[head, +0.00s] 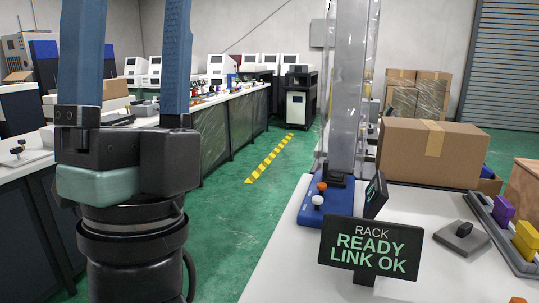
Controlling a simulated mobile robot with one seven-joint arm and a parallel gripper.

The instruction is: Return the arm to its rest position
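My gripper (131,30) stands upright at the left of the head view. Its two long blue fingers point up and are set well apart, with nothing held between them in view. The fingertips are cut off by the top edge. Below the fingers are the dark gripper body with a teal band and my black wrist. The gripper is left of the near white table (290,275) and clear of it in the picture.
A long bench (225,135) with machines runs behind the gripper. Green floor with a yellow-striped line (270,158) lies between.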

